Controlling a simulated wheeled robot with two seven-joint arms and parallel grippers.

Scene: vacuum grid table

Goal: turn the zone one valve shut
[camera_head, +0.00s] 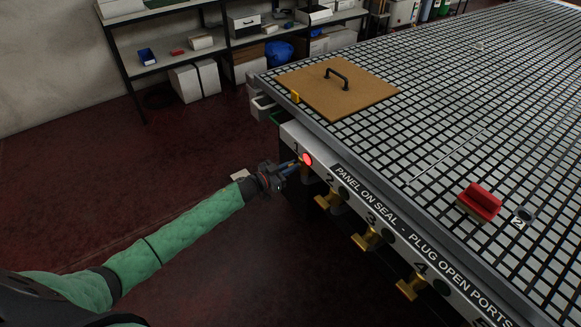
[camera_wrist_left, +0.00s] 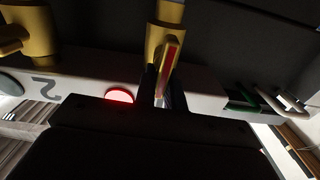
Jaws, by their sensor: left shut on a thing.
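The zone one valve is at the near left corner of the table's front rail, mostly hidden behind my gripper in the head view. In the left wrist view its yellow body (camera_wrist_left: 163,35) and a handle with a red stripe (camera_wrist_left: 168,62) show just beyond my gripper. My left gripper (camera_head: 291,167) reaches the valve from the left and is shut on its handle; the fingertips are largely hidden. The zone one lamp (camera_head: 307,159) glows red beside it, and also shows in the wrist view (camera_wrist_left: 119,96). My right gripper is not in view.
Yellow valves two (camera_head: 328,199), three (camera_head: 366,239) and four (camera_head: 411,286) line the rail (camera_head: 410,243) to the right, their lamps dark. A brown panel (camera_head: 368,97) with a black handle lies on the grid table. A red block (camera_head: 480,202) sits at right. Shelves stand behind.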

